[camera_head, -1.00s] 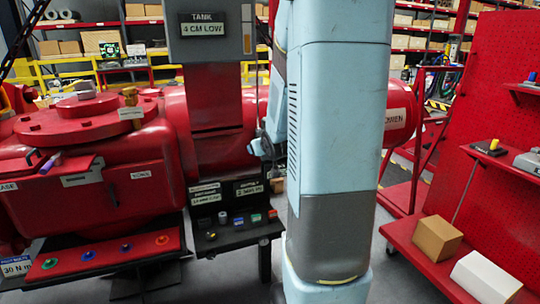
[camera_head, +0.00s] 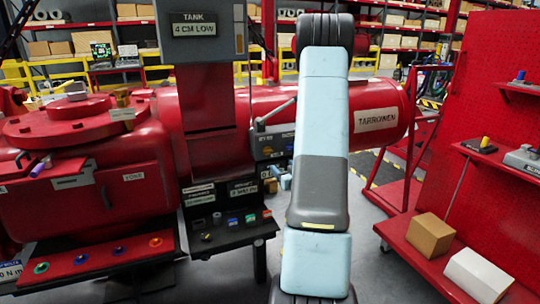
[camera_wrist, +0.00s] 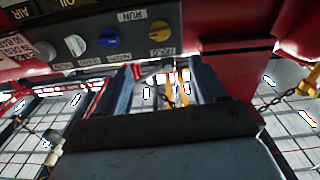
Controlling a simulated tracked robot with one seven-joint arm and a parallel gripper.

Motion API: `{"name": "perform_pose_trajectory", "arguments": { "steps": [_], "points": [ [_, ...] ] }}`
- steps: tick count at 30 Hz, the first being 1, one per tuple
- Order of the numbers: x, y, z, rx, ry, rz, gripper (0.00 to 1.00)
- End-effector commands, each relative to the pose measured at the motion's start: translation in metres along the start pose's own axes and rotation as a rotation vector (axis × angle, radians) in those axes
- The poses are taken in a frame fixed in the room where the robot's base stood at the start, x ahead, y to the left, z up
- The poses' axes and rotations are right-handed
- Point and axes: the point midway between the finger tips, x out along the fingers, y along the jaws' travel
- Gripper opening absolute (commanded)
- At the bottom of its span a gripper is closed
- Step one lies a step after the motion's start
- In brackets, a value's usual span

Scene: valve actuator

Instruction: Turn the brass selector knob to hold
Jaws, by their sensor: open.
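The brass selector knob (camera_wrist: 160,31) is at the right end of a dark panel (camera_wrist: 95,12) along the top of the wrist view, where the picture is upside down. A label reading RUN is beside the panel's blue knob, and a small label partly reading HOLD is below the brass knob. Which way the brass knob points is hard to tell. In the head view the panel (camera_head: 272,143) is partly behind my arm, and the brass knob cannot be made out.
A blue knob (camera_wrist: 108,37) and a grey knob (camera_wrist: 75,45) sit beside the brass one. A red beam (camera_wrist: 222,62) and a chain (camera_wrist: 272,103) are at the wrist view's right. In the head view, the red TARROWEN cylinder (camera_head: 378,105) is behind my arm and a red cart (camera_head: 425,250) stands right.

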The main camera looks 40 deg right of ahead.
Motion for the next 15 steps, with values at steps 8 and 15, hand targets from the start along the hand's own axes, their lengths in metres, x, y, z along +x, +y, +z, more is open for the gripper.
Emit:
{"name": "perform_pose_trajectory", "arguments": {
  "steps": [8,15],
  "points": [
    [0.036,-0.001,0.000,-0.002,0.002,-0.003,0.70],
    [0.078,-0.001,0.000,-0.001,0.001,-0.003,0.70]
  ]
}}
